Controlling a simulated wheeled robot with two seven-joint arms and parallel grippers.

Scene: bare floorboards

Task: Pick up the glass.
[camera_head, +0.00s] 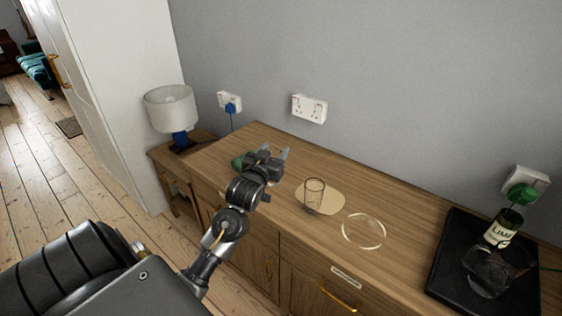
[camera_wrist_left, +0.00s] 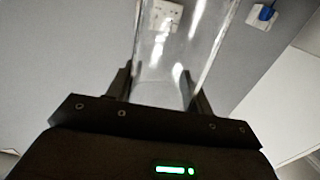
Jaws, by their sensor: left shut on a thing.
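My left gripper (camera_head: 275,154) is above the left part of the wooden sideboard, its fingers pointing up and away. In the left wrist view, its two fingers (camera_wrist_left: 158,90) are shut on a clear glass (camera_wrist_left: 172,50), which rises between them past the top of the picture. In the head view this held glass is too faint to make out. Another clear glass (camera_head: 314,192) stands upright on a round beige mat (camera_head: 334,200), right of the gripper and apart from it. My right gripper is not in view.
A lamp (camera_head: 172,108) stands left; the wall is behind.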

